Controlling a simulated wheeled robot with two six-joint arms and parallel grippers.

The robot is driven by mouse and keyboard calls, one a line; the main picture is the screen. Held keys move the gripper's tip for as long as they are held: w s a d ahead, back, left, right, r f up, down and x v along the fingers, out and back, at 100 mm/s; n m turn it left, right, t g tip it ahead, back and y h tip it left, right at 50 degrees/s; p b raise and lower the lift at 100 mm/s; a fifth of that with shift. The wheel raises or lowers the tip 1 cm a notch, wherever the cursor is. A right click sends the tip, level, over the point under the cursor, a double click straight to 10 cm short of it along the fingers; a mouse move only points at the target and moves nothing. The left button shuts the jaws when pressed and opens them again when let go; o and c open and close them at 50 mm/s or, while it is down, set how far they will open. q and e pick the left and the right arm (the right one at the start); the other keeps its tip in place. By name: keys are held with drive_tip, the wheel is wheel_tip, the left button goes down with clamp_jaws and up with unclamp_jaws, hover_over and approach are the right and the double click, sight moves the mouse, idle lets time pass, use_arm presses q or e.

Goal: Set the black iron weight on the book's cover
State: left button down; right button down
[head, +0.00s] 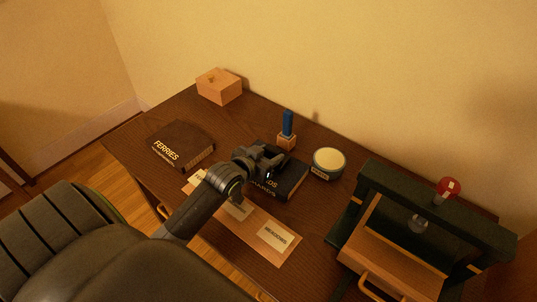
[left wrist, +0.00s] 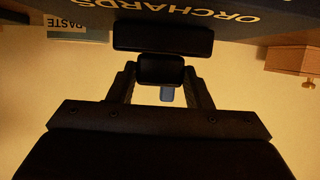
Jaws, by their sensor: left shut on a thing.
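The black iron weight (left wrist: 163,38) is a dark block with a smaller knob, and my left gripper (left wrist: 160,88) is shut on the knob in the left wrist view. A dark book (head: 291,180) with pale cover lettering lies on the desk in the head view. In the left wrist view its cover (left wrist: 130,14) reads ORCHARDS, close beyond the weight's base. My left gripper (head: 268,163) is over this book and hides part of it. I cannot tell whether the weight touches the cover. My right gripper is not in view.
Another dark book, FERRIES (head: 182,145), lies left on the desk (head: 135,142). A wooden box (head: 219,87) stands at the back. A blue-handled tool on a block (head: 287,132) and a paste tin (head: 328,163) are beside the middle book. A label strip (head: 258,238) lies in front, a green-and-wood press (head: 400,240) right.

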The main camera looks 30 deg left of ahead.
use_arm(q)
drive_tip(key=shift+r, duration=0.2)
drive_tip(key=shift+f, duration=0.15)
drive_tip(key=c, duration=0.7)
unclamp_jaws()
drive_tip(key=shift+f, duration=0.1)
drive_tip(key=shift+s+r, duration=0.2)
drive_tip(key=shift+s, duration=0.05)
drive_tip(key=v, duration=1.1)
drive_tip(key=shift+s+r, duration=0.2)
drive_tip(key=shift+s, duration=0.1)
drive_tip(key=shift+f, duration=0.1)
